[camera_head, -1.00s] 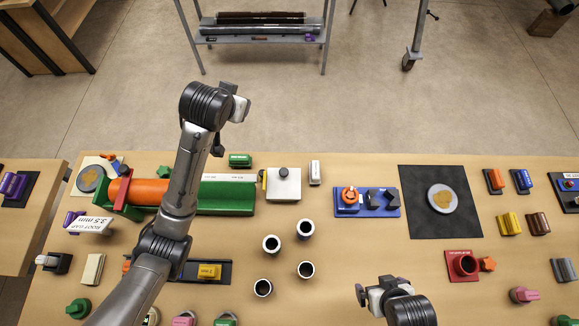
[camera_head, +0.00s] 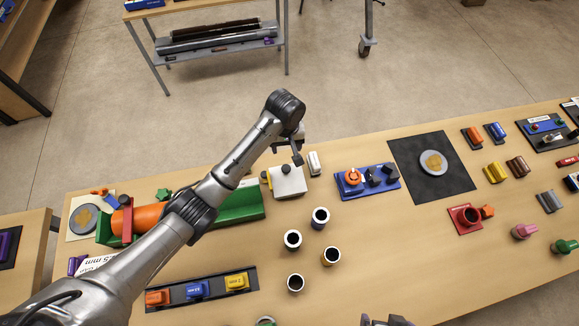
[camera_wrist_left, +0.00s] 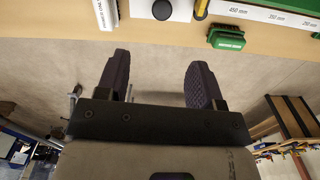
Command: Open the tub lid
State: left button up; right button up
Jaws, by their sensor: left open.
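The tub (camera_head: 288,184) is a small white box on the table with a black round knob (camera_head: 286,169) on its lid; the lid looks closed. In the left wrist view the knob (camera_wrist_left: 162,10) shows at the top edge, beyond the fingertips. My left gripper (camera_head: 297,158) hangs just behind the tub in the head view, apart from the knob. Its fingers (camera_wrist_left: 158,70) are open with nothing between them. My right gripper (camera_head: 386,321) barely shows at the bottom edge; its jaws cannot be made out.
A green trough (camera_head: 240,203) holding an orange pipe (camera_head: 150,217) lies left of the tub. A white block (camera_head: 314,163) stands close on its right, then a blue tray (camera_head: 367,182). Several dark-topped cups (camera_head: 293,240) stand in front. The table's back edge is near.

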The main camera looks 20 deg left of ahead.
aim_at(286, 168)
pick_arm(q)
jog(key=shift+n, duration=0.5)
notch_tip(286, 168, down, 14)
jog(key=shift+s+a+r, duration=0.1)
jog(key=shift+c, duration=0.3)
grip_shut()
dwell(0.4)
